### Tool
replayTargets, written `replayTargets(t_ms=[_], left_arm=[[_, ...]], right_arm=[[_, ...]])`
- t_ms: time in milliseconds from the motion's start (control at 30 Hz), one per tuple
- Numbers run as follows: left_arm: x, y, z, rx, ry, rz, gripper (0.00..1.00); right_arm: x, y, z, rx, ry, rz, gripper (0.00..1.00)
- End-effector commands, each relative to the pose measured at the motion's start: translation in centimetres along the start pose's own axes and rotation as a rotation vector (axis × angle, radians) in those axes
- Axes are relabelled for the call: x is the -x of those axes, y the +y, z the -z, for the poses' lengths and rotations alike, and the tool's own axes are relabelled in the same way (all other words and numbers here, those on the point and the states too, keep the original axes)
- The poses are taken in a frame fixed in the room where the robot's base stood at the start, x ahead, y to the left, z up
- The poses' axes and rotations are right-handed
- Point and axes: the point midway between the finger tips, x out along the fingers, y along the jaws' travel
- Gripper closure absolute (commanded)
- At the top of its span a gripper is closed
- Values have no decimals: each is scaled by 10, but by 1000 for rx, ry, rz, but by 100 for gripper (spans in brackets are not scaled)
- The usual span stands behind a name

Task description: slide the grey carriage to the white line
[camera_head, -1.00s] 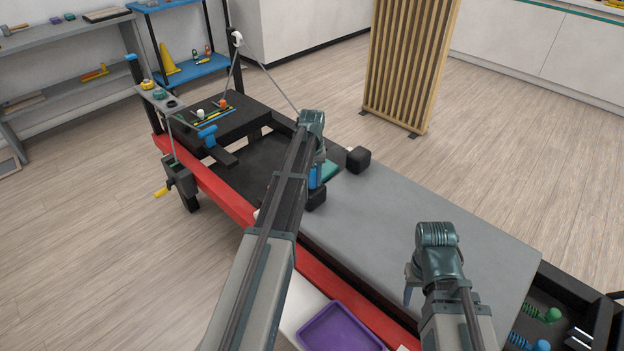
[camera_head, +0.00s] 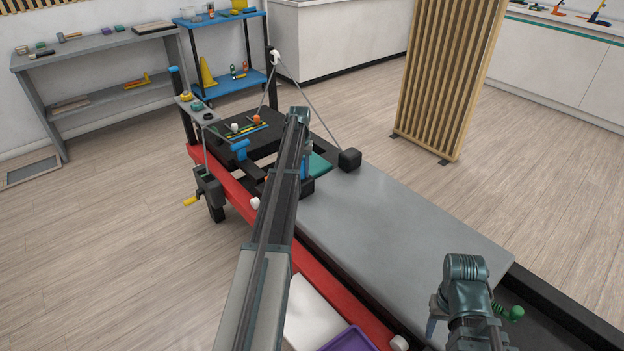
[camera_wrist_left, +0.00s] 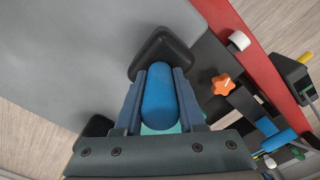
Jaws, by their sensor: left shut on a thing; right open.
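The grey carriage (camera_head: 410,235) is a long flat bed on a red-and-black rail frame. It has black blocks (camera_head: 349,160) at its far end. My left gripper (camera_head: 306,170) is shut on the blue handle (camera_wrist_left: 160,97) between those blocks; in the left wrist view its fingers lie on both sides of the handle. In the head view my left arm hides most of the handle. My right gripper (camera_head: 434,322) is open and empty beside the carriage's near part. I cannot make out the white line for certain.
The red rail (camera_head: 335,292) bears white round knobs (camera_head: 255,203). A black platform (camera_head: 222,138) with small items stands at the far end, with a yellow-handled crank (camera_head: 191,201) beside it. A slatted wooden screen (camera_head: 450,75) stands behind.

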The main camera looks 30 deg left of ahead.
Motion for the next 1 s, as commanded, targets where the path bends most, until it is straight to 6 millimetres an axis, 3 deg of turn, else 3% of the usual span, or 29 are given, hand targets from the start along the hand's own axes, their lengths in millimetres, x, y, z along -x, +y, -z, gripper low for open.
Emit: replayTargets(t_ms=[167,567,600,733,767,1000], left_arm=[[0,-12,12,3,5,2,100],[0,-14,13,1,4,2,100],[0,-13,13,1,4,2,60],[0,-13,13,1,3,1,36],[0,-13,12,0,3,1,31],[0,-12,12,0,2,0,31]], right_arm=[[0,0,0,0,0,0,50],[0,0,0,0,0,0,50],[0,0,0,0,0,0,50],[0,0,0,0,0,0,50],[0,0,0,0,0,0,50],[0,0,0,0,0,0,50]])
